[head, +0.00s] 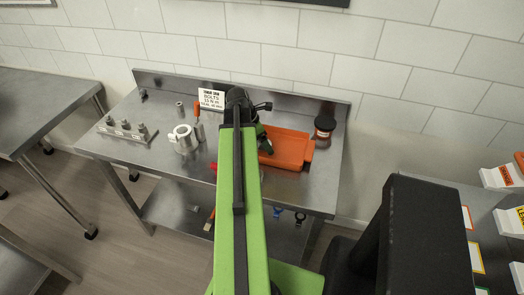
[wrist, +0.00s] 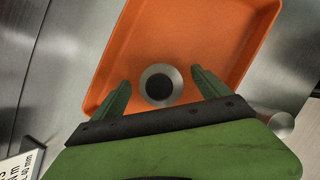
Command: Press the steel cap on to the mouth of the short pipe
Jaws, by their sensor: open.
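A round steel piece with a dark round centre (wrist: 174,77), which looks like the steel cap, lies in the orange tray (wrist: 250,17) in the wrist view. My gripper (wrist: 161,78) is open. Its green fingers stand on either side of the piece, with a gap showing on both sides. I cannot tell the fingers' height above the tray. In the head view my arm hides part of the orange tray (head: 298,148) and the cap. A pale, thick-walled cylinder with a side handle (head: 183,138) stands left of my arm; I cannot tell if it is the short pipe.
A rack of steel parts (head: 125,130) stands at the table's left. A small steel cylinder (head: 180,110), an orange-handled tool (head: 197,109) and a printed sign (head: 211,99) stand towards the back. A dark jar (head: 325,125) stands right of the tray. The front left tabletop is clear.

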